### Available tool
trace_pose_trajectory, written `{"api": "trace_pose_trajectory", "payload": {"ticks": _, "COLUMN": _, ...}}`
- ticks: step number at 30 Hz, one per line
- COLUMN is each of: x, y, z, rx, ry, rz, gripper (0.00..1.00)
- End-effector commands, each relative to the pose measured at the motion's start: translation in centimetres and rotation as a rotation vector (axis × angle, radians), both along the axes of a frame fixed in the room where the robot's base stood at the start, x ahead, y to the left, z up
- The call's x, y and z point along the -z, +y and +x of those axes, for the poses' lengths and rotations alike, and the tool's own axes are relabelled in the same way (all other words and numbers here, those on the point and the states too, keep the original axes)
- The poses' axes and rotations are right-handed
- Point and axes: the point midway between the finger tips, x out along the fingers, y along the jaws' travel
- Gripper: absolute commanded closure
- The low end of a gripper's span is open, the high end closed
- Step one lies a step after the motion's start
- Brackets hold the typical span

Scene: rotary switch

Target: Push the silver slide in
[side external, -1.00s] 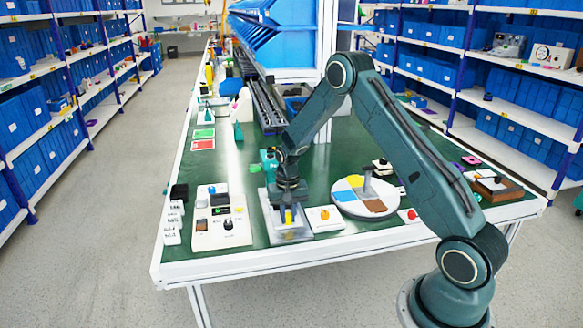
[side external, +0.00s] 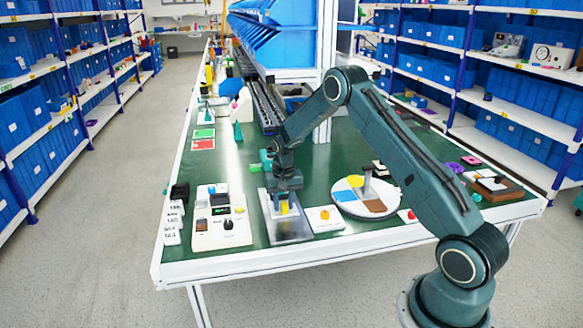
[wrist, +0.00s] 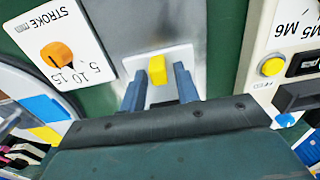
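The silver slide unit (side external: 290,230) is a grey metal plate near the table's front edge, and its bare metal also shows in the wrist view (wrist: 150,30). A small yellow tab (side external: 284,208) stands on a pale plate towards its far part. In the wrist view the yellow tab (wrist: 157,69) sits between my two fingers, with a visible gap on each side. My gripper (side external: 284,200) is low over the far part of the unit, pointing down. Its fingers are apart in the wrist view (wrist: 160,85). Whether it touches the tab is hidden.
A white panel with an orange knob (side external: 325,218) stands close on the right. A white switch box (side external: 222,230) stands close on the left. A round coloured disc (side external: 365,200) with a grey post lies further right.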

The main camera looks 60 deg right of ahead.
Motion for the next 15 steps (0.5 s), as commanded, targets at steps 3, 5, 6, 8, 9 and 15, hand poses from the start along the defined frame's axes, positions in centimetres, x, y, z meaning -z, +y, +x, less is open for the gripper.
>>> {"api": "trace_pose_trajectory", "payload": {"ticks": 3, "x": 0.03, "y": 0.11, "z": -0.11, "rx": -0.001, "ry": 0.004, "rz": 0.003, "gripper": 0.62}}
{"api": "trace_pose_trajectory", "payload": {"ticks": 5, "x": 0.04, "y": 0.14, "z": -0.14, "rx": -0.001, "ry": 0.005, "rz": 0.004, "gripper": 0.62}}
{"api": "trace_pose_trajectory", "payload": {"ticks": 6, "x": 0.04, "y": 0.16, "z": -0.16, "rx": -0.001, "ry": 0.006, "rz": 0.003, "gripper": 0.62}}
{"api": "trace_pose_trajectory", "payload": {"ticks": 8, "x": 0.04, "y": 0.18, "z": -0.18, "rx": -0.001, "ry": 0.006, "rz": 0.004, "gripper": 0.62}}
{"api": "trace_pose_trajectory", "payload": {"ticks": 9, "x": 0.03, "y": 0.19, "z": -0.19, "rx": -0.001, "ry": 0.007, "rz": 0.004, "gripper": 0.62}}
{"api": "trace_pose_trajectory", "payload": {"ticks": 15, "x": -0.61, "y": 0.21, "z": -0.20, "rx": -0.001, "ry": 0.007, "rz": 0.004, "gripper": 0.62}}
